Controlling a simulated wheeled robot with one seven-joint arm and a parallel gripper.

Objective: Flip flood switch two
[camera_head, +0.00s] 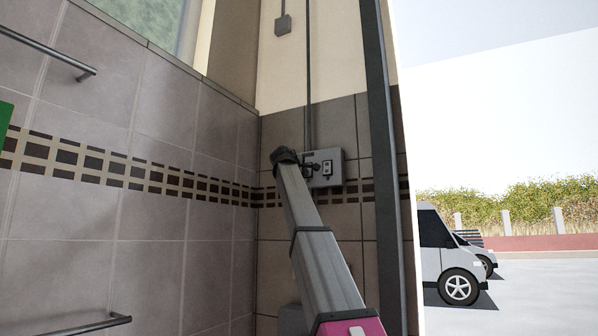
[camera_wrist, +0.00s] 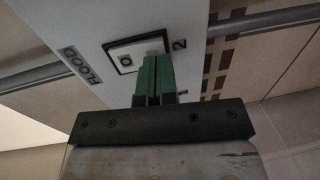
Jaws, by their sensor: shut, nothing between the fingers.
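The flood switch box (camera_head: 335,166) is a grey-white plate on the dark tiled wall. It has two switches on its face, and my arm covers its left part. The right switch (camera_head: 327,167) shows in the head view. In the wrist view the switch box (camera_wrist: 95,27) is tilted and carries a "FLOOD" label. Switch two (camera_wrist: 126,57), a white rocker marked 0 in a black frame, has the number 2 beside it. My gripper (camera_wrist: 155,60) is shut and empty. Its green fingertips overlap the switch's edge in the picture; I cannot tell whether they touch it.
A conduit (camera_head: 308,85) runs down the wall to the box. A dark post (camera_head: 377,120) stands to its right, with the open yard and a white van (camera_head: 447,255) beyond. Metal rails (camera_head: 60,55) stick out from the left tiled wall.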

